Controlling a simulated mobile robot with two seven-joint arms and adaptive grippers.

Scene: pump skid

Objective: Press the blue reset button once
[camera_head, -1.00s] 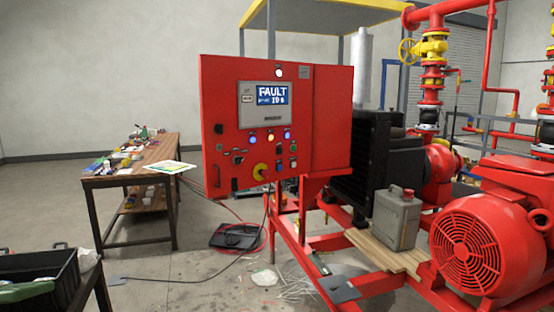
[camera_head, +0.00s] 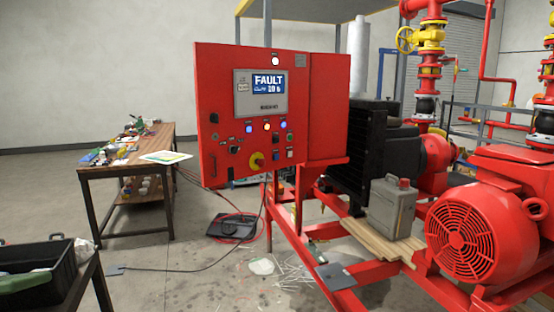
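The red control panel (camera_head: 216,85) stands in the middle of the head view, facing me at a slight angle. Neither of my grippers is in view.
A yellow and red knob (camera_head: 256,160) sits low on the panel. A wooden workbench (camera_head: 152,148) with clutter stands left. A black crate (camera_head: 62,290) is at the near left. A red motor (camera_head: 470,240) and a grey can (camera_head: 396,210) are right. Cables and debris lie on the floor.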

